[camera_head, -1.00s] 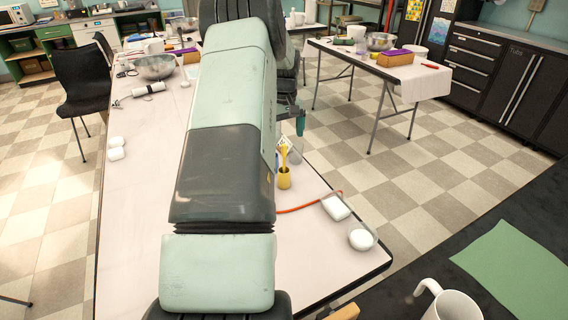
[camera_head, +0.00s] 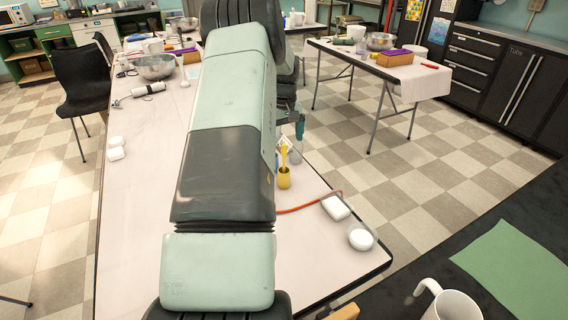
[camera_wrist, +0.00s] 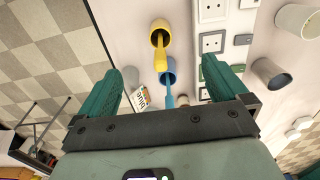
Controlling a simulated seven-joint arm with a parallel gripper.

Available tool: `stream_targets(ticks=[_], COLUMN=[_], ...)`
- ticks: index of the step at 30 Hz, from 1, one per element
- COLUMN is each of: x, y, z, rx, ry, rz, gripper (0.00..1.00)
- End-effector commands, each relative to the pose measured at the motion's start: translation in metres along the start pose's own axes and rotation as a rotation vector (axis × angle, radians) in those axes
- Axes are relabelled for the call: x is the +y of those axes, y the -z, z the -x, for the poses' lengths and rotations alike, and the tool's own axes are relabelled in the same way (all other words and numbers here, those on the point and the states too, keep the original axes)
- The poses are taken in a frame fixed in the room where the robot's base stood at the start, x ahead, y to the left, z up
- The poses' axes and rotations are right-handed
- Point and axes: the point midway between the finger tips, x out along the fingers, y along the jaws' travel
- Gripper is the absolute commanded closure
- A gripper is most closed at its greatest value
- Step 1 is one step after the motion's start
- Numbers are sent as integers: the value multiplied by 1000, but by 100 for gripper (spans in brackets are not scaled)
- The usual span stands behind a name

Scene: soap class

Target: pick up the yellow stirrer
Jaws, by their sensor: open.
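The yellow stirrer (camera_wrist: 161,50) leans in a yellow cup (camera_wrist: 159,27) on the table, and its top sticks out of the rim. In the head view the stirrer (camera_head: 284,157) stands up out of the yellow cup (camera_head: 284,180), just right of my arm. My gripper (camera_wrist: 168,66) is open and empty. In the wrist view the stirrer shows between its two green fingers, toward the far side, apart from both. In the head view one finger shows behind the stirrer; the rest is hidden by my arm.
A blue cup (camera_wrist: 168,72) with a blue stirrer (camera_wrist: 169,98) stands close to the yellow cup. Wall sockets or switches (camera_wrist: 213,42) and grey cups (camera_wrist: 272,75) lie to the right. A small printed card (camera_wrist: 140,97) is near the left finger.

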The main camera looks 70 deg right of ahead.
Motion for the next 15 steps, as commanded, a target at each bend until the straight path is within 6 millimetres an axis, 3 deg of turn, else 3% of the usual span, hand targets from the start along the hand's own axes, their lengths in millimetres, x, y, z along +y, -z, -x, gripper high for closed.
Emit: stream_targets(ticks=[15], x=[0], y=[0], z=[87], rx=[3], ry=[-2], rz=[-1], gripper=[0])
